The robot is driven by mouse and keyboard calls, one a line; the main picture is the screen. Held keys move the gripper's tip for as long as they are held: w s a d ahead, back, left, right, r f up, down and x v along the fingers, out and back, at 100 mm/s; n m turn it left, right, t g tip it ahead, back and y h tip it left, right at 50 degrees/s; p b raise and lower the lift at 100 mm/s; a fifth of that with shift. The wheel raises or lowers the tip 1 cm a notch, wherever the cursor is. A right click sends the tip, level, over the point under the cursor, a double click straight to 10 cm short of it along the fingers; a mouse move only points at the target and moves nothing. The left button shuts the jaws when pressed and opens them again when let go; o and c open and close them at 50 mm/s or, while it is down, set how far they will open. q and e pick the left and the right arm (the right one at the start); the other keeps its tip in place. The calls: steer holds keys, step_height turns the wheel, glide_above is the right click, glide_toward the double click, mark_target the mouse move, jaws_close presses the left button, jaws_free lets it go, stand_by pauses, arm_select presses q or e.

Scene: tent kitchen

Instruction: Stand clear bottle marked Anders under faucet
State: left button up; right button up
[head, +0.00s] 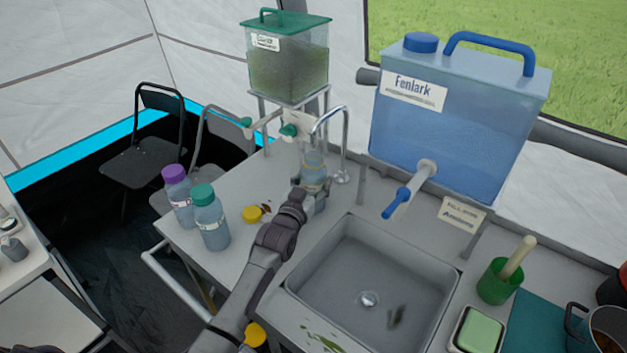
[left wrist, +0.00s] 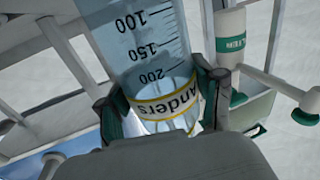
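The clear bottle marked Anders (head: 314,172) is at the back of the counter, left of the sink. It looks upright, below the curved metal faucet (head: 330,112); I cannot tell whether its base touches the counter. In the left wrist view the bottle (left wrist: 155,50) shows measuring marks and a yellow-edged Anders label (left wrist: 165,103), upside down in the picture. My left gripper (head: 308,196) has its fingers against both sides of the bottle, also in the left wrist view (left wrist: 165,108). It hides part of the bottle. My right gripper is not in view.
Purple-capped (head: 178,195) and teal-capped (head: 210,218) bottles stand to the left, near a yellow cap (head: 252,214). A green tank (head: 288,70) with taps is behind. The sink (head: 370,280) and blue Fenlark tank (head: 450,120) with its blue tap (head: 398,202) are to the right.

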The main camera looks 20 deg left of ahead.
arm_select(q)
steer(key=o, duration=0.3)
steer(key=shift+r, duration=0.25)
steer(key=s, duration=0.7)
steer(key=s+a, duration=0.1)
steer(key=s, duration=0.2)
steer(key=shift+s+f+b, duration=0.15)
steer(key=shift+s+b, duration=0.15)
steer(key=shift+s, duration=0.75)
